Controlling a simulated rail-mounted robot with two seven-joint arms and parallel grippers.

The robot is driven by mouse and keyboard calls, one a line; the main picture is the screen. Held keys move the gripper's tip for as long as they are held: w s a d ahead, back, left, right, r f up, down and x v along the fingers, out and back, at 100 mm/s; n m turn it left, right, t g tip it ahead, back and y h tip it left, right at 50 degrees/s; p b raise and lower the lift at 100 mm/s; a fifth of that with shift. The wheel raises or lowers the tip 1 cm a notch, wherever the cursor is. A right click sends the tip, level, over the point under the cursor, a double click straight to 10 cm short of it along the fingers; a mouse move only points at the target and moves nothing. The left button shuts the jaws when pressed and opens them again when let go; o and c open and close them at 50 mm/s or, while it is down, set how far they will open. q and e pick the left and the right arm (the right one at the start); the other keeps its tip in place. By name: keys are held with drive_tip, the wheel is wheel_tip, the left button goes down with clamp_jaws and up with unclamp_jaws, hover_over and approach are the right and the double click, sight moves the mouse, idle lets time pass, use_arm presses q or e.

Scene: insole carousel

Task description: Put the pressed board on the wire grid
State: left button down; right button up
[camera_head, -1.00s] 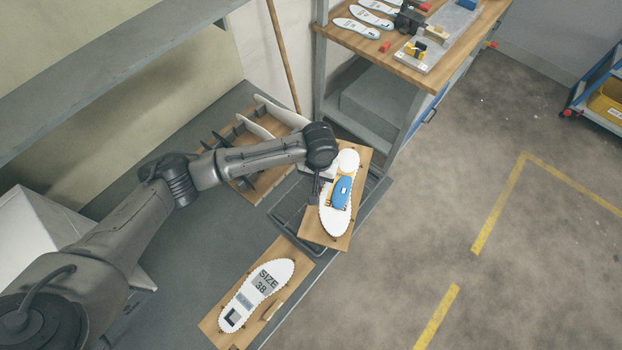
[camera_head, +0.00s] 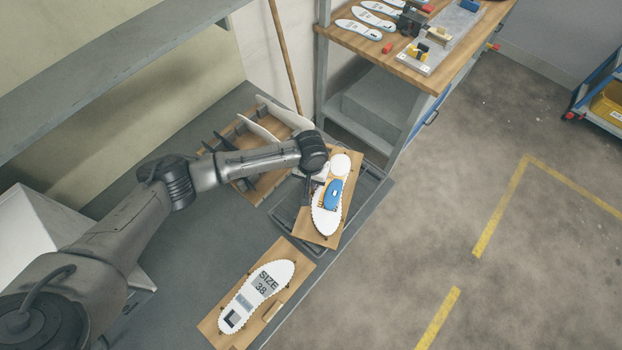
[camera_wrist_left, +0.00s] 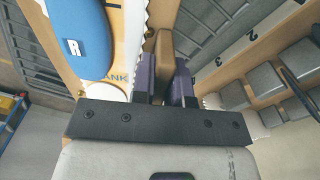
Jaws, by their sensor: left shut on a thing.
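The pressed board (camera_head: 322,231) is a wooden board carrying a white, jagged-edged insole with a blue pad. My left gripper (camera_head: 312,188) is shut on the board's brown wooden handle (camera_wrist_left: 164,62), which shows between its purple fingers in the left wrist view. The wire grid (camera_head: 371,187) is a dark framed grid on the grey bench and is partly hidden under the board. The board is over the grid; I cannot tell whether they touch. My right gripper is not in view.
Another wooden board (camera_head: 212,325) with a white "SIZE 38" insole lies nearer on the bench. A wooden slotted rack (camera_head: 269,180) stands behind the grid, near my arm. A white box (camera_head: 40,235) is at the left. A workbench (camera_head: 391,57) holds insoles and a fixture.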

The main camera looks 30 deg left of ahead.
use_arm(q)
drive_tip(key=shift+f, duration=0.1)
drive_tip(key=c, duration=1.5)
unclamp_jaws()
drive_tip(key=o, duration=0.4)
wheel_tip(320, 180, up, 12)
drive_tip(key=shift+r+p, duration=0.1)
drive_tip(key=shift+p, duration=0.4)
